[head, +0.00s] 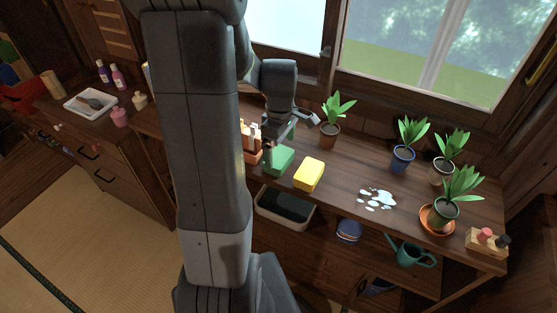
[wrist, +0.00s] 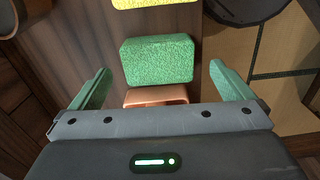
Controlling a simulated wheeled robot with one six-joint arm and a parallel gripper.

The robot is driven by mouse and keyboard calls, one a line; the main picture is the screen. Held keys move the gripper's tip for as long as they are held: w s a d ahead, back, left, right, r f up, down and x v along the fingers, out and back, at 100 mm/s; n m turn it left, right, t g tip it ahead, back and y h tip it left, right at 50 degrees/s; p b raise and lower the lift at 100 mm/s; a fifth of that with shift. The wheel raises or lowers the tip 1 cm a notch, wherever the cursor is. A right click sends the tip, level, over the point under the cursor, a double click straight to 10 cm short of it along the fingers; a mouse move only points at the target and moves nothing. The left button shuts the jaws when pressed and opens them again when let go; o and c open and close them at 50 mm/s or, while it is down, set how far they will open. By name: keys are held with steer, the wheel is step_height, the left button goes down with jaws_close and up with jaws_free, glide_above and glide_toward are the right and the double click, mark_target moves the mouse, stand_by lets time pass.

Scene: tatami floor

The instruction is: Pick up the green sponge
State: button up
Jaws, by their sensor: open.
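The green sponge (head: 279,161) lies on the wooden bench, between a yellow sponge (head: 309,174) and a terracotta-coloured holder (head: 252,154). In the wrist view the green sponge (wrist: 158,58) lies ahead of my gripper (wrist: 160,70), between the lines of its two fingers. The fingers are spread wide, with a gap on each side of the sponge, and nothing is held. In the head view my gripper (head: 269,148) is close by the green sponge and partly hidden by my arm. The yellow sponge (wrist: 155,3) is cut off at the top of the wrist view.
The holder (wrist: 155,96) sits just below the green sponge in the wrist view. Potted plants (head: 330,130) stand along the window side. A white-blue puddle (head: 377,198) lies right of the yellow sponge. A dark bin (head: 285,209) is below the bench's front edge.

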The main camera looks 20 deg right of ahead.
mark_target(279, 156)
steer(key=f, duration=0.5)
steer(key=shift+w, duration=0.25)
steer(key=c, duration=0.9)
